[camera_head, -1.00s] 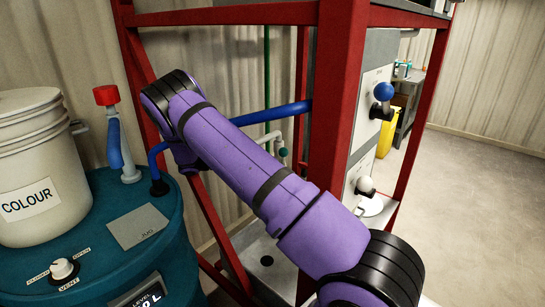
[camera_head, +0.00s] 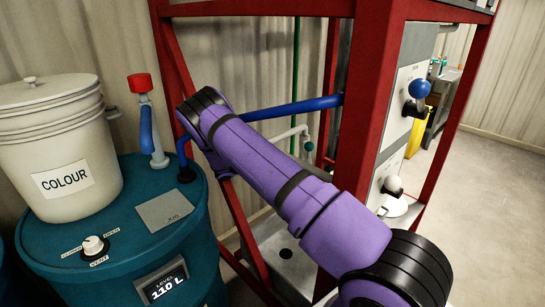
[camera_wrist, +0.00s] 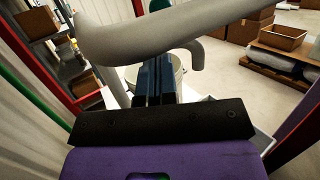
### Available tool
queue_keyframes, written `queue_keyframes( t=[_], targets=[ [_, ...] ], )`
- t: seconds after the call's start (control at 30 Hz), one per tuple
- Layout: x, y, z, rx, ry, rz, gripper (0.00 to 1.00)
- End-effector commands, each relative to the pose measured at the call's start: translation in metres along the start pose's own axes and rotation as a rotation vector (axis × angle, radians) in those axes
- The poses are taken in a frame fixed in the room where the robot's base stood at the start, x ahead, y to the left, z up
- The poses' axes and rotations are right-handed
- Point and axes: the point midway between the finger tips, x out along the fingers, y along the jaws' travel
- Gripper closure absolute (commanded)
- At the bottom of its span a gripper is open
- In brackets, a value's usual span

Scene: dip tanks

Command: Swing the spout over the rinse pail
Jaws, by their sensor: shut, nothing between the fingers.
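The spout, a pale grey bent pipe (camera_wrist: 150,37), crosses the upper wrist view and turns down at its right end. In the head view, a pale pipe with a green end (camera_head: 290,135) shows behind my arm; I cannot tell if it is the same one. My gripper (camera_wrist: 158,66) is shut and empty, its dark fingers side by side just below the pipe in the picture. I cannot tell whether they touch it. A pale round rim (camera_wrist: 181,76), perhaps the rinse pail, shows behind the fingers, mostly hidden. My gripper is hidden in the head view.
A red frame (camera_head: 372,120) stands close beside my arm, with a blue pipe (camera_head: 290,110) and a valve panel (camera_head: 405,125). A teal drum (camera_head: 110,225) carries a white COLOUR bucket (camera_head: 62,150). Boxes (camera_wrist: 250,28) stand farther off. Open floor (camera_head: 500,190) lies at right.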

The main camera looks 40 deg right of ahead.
Motion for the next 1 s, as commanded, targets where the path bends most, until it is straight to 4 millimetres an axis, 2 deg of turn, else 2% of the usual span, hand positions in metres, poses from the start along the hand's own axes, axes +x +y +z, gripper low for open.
queue_keyframes(
  t=[0.2, 0.5, 0.7, 1.0],
  targets=[
    [0.043, 0.0, 0.0, -0.001, 0.0, -0.003, 1.0],
    [0.093, 0.0, 0.0, 0.0, 0.0, -0.002, 1.0],
    [0.11, 0.0, 0.0, 0.0, 0.0, -0.001, 1.0],
    [0.114, 0.0, 0.0, 0.0, 0.0, 0.0, 1.0]
  ],
)
